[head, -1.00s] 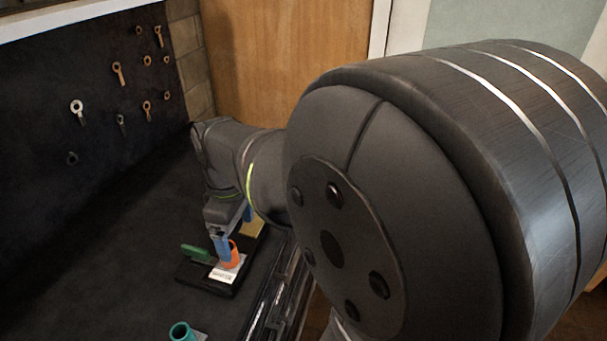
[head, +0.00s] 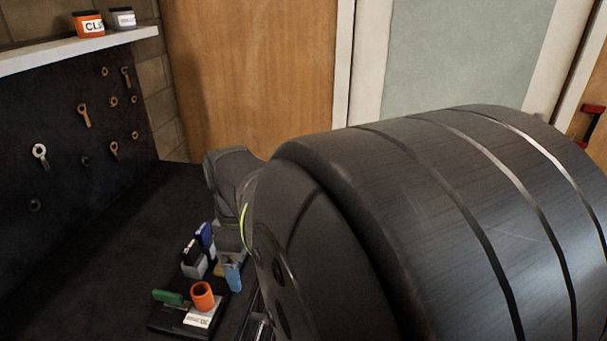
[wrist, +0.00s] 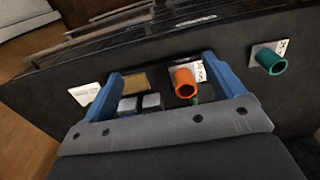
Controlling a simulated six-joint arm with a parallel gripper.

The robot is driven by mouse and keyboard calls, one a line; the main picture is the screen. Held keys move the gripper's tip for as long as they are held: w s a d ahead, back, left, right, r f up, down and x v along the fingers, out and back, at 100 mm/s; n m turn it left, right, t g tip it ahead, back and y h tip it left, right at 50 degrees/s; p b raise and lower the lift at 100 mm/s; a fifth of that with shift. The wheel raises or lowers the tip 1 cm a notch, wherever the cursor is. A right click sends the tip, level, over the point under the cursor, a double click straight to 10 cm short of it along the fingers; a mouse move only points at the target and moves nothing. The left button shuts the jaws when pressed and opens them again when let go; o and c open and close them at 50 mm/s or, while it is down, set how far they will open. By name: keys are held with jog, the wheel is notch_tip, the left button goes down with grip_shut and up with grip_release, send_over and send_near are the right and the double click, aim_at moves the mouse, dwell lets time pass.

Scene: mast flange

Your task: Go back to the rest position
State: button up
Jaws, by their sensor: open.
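My gripper (wrist: 176,78) is open in the wrist view, with its two blue fingers wide apart and nothing held between them. In the head view its blue fingertips (head: 232,275) show beside the orange ring (head: 202,296), to its right and apart from it. The orange ring stands on a dark base with a white label, next to a green part (head: 170,297). In the wrist view the orange ring (wrist: 185,82) appears between the fingers but farther off. My arm hides much of the right side of the head view.
A teal tube (wrist: 270,61) stands at right in the wrist view. Blue and grey blocks (head: 197,250) stand behind the ring in the head view. Tools hang on the dark board (head: 70,180). A shelf (head: 60,52) holds two tins. The dark bench at left is clear.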

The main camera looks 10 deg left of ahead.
jog(key=s+a+f, duration=0.2)
jog(key=s+a, duration=0.9)
jog(key=a, duration=0.2)
jog(key=shift+s+n, duration=0.3)
jog(key=shift+s, duration=0.1)
jog(key=shift+d, duration=0.1)
jog(key=w+d+r, duration=0.2)
jog(key=w+d, duration=1)
jog(key=d, duration=0.1)
jog(key=s+a+f, duration=0.4)
jog(key=s+a, duration=1.2)
jog(key=a, duration=0.1)
notch_tip(320, 180, up, 11)
send_over(166, 293)
notch_tip(166, 293, down, 10)
jog(key=shift+d+r, duration=0.1)
